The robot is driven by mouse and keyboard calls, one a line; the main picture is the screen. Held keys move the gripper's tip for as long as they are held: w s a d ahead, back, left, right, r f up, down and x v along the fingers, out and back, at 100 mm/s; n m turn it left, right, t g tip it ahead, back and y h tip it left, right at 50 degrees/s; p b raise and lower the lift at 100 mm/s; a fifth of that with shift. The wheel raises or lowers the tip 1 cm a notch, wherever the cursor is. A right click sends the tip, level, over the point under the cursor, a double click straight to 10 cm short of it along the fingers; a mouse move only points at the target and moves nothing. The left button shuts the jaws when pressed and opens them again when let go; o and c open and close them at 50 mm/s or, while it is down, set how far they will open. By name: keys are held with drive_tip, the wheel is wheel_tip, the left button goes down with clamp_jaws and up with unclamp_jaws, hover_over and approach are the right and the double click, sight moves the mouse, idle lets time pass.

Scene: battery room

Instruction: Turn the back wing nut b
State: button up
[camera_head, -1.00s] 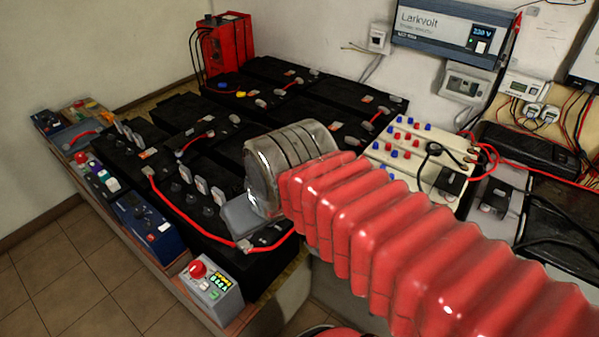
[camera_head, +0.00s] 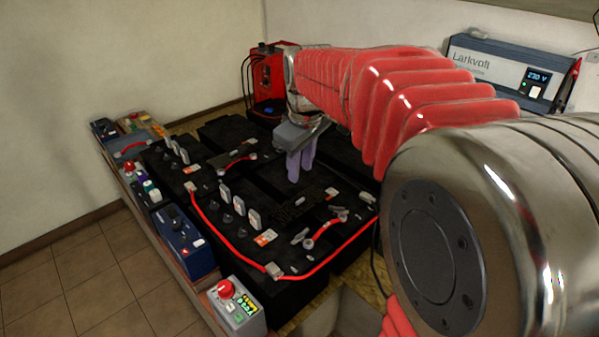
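My gripper (camera_head: 300,164) points down over the black batteries (camera_head: 262,190), behind the nearest battery's row of upright grey tabs. Its two pale purple fingers show close together. I cannot tell whether there is a gap between them or whether they touch anything. Small grey wing-shaped pieces sit on the battery terminals, one at the near right (camera_head: 300,236) and another beside the short red cable (camera_head: 338,212). No label marks any of them as back wing nut b. My red-sleeved arm hides the batteries at the back right.
A long red cable (camera_head: 215,232) runs along the near batteries. A grey box with a red button (camera_head: 238,306) stands at the front edge, a blue box (camera_head: 184,242) farther left. A red charger (camera_head: 268,82) stands at the back, and an inverter (camera_head: 508,72) hangs on the wall.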

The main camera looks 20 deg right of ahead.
drive_tip(key=w+d+f+n+g, duration=0.1)
drive_tip(key=w+d+f+n, duration=0.2)
drive_tip(key=w+d+f, duration=0.55)
drive_tip(key=n+g, duration=0.2)
drive_tip(key=n, duration=0.1)
hover_over(338, 211)
drive_tip(key=w, duration=0.1)
wheel_tip(338, 211, down, 12)
drive_tip(key=shift+a+r+y, duration=0.1)
drive_tip(key=shift+r+y, duration=0.1)
drive_tip(key=shift+y, duration=0.1)
wheel_tip(338, 211, down, 14)
drive_tip(key=shift+r, duration=0.1)
drive_tip(key=shift+c, duration=0.7)
clamp_jaws()
